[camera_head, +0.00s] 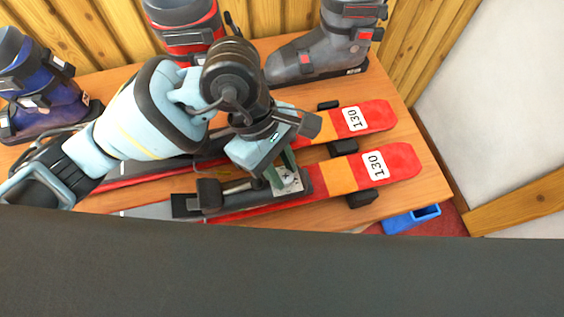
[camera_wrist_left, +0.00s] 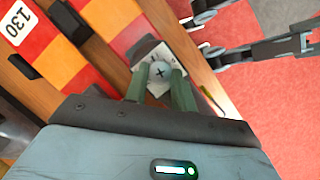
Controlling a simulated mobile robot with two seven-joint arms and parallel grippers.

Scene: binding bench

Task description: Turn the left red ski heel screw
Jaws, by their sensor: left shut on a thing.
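Two red and orange skis labelled 130 lie side by side on the wooden bench. My left gripper (camera_head: 284,170) reaches down over the nearer ski (camera_head: 340,180), at its dark heel binding (camera_head: 212,196). In the left wrist view its two green fingers (camera_wrist_left: 160,92) are shut on a round grey screw head (camera_wrist_left: 160,74) with a cross slot. A white plate (camera_wrist_left: 150,52) with dark marks lies around the screw. The farther ski (camera_head: 377,115) is partly hidden behind my left arm.
A grey boot (camera_head: 318,58), a red boot (camera_head: 190,30) and a blue boot (camera_head: 40,90) stand along the back of the bench (camera_head: 425,165). A blue open box (camera_head: 411,219) lies beyond its right edge. Dark blocks support the skis.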

